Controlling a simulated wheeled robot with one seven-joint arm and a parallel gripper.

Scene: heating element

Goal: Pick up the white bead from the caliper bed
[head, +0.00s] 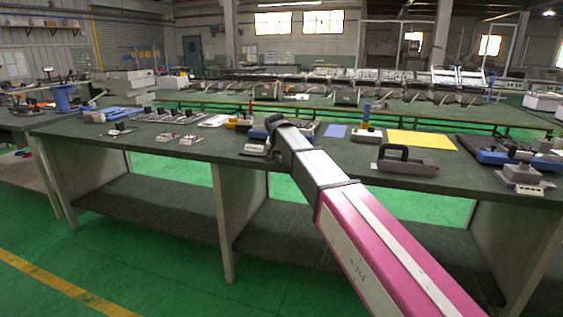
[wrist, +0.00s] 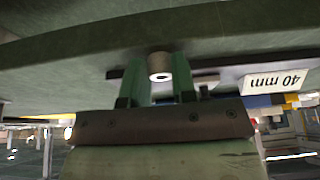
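In the wrist view, which shows the bench upside down, the pale bead (wrist: 160,66) is a short round cylinder with a light end face. It sits between the two green fingers of my gripper (wrist: 160,80), near their tips. Little or no gap shows on either side, so I cannot tell whether the fingers press on it. A dark bar, apparently the caliper bed (wrist: 215,74), runs behind the fingers beside the bead. A white label (wrist: 275,81) reading "40 mm" is to its right. In the head view my arm hides the bead, and the fingers cannot be made out.
The green-topped workbench (head: 200,168) holds several small tools and fixtures. A grey block with a black handle (head: 405,162) stands right of my arm. A bare strip runs along the bench's front left.

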